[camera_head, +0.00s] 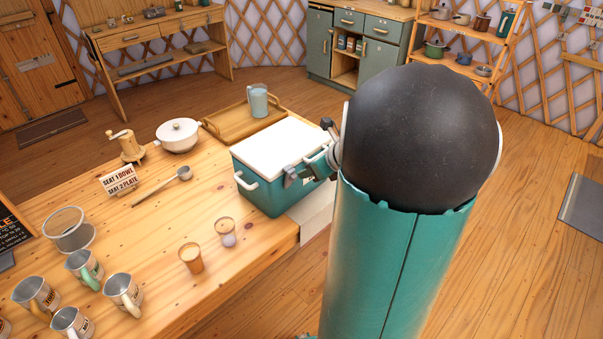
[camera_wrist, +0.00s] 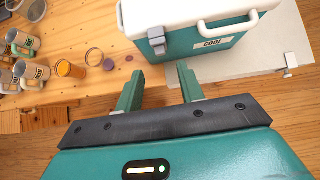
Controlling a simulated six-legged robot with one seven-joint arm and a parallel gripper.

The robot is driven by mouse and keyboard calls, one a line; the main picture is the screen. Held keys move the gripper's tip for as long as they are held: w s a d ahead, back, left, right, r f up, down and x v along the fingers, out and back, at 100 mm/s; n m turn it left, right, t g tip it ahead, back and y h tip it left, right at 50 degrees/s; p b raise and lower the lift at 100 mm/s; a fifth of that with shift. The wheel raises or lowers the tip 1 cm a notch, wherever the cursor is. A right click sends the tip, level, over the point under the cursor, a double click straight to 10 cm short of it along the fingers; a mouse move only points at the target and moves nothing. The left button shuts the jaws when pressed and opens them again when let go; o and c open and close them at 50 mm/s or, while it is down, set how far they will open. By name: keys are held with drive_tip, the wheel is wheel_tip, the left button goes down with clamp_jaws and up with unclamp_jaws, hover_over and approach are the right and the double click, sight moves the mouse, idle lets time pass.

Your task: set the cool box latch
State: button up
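The cool box (camera_head: 262,187) is teal with a white lid (camera_head: 280,145) lying shut on top. It stands at the right end of the wooden table and fills the top of the wrist view (camera_wrist: 190,45). Its grey latch (camera_wrist: 157,41) is on the side wall at the lid's edge, left of the "COOL" label; I cannot tell whether it is fastened. My gripper (camera_wrist: 158,69) is open and empty, its two green fingers apart, pointing at the side below the latch without visibly gripping it. In the head view my arm hides most of the gripper.
Two small cups (camera_head: 191,257) and several mugs (camera_head: 123,293) stand on the table's near left. A ladle (camera_head: 165,184), a white pot (camera_head: 178,135) and a tray (camera_head: 222,124) with a jug (camera_head: 258,100) lie farther back. A pale mat (camera_wrist: 272,52) lies beneath the box.

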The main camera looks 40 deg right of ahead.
drive_tip(key=v, duration=0.3)
drive_tip(key=shift+s, duration=0.1)
drive_tip(key=shift+c, duration=1.3)
drive_tip(key=shift+f, duration=0.4)
drive_tip(key=c, duration=0.3)
drive_tip(key=s+f+m+t+y, duration=0.1)
drive_tip(key=f+m, duration=0.1)
drive_tip(key=f, duration=0.1)
drive_tip(key=s+a+f+m+t+y, duration=0.1)
drive_tip(key=f+m+y, duration=0.1)
drive_tip(key=f, duration=0.2)
drive_tip(key=s+a+f+m+t+y, duration=0.1)
drive_tip(key=f+m+y, duration=0.1)
drive_tip(key=f, duration=0.1)
drive_tip(key=shift+a+f+m, duration=0.15)
drive_tip(key=shift+f+m, duration=0.1)
drive_tip(key=shift+m, duration=0.05)
clamp_jaws()
drive_tip(key=m+t+h, duration=0.4)
drive_tip(key=m+t, duration=0.5)
drive_tip(key=m, duration=0.2)
approach(295, 179)
drive_tip(key=x, duration=0.7)
drive_tip(key=shift+f, duration=0.2)
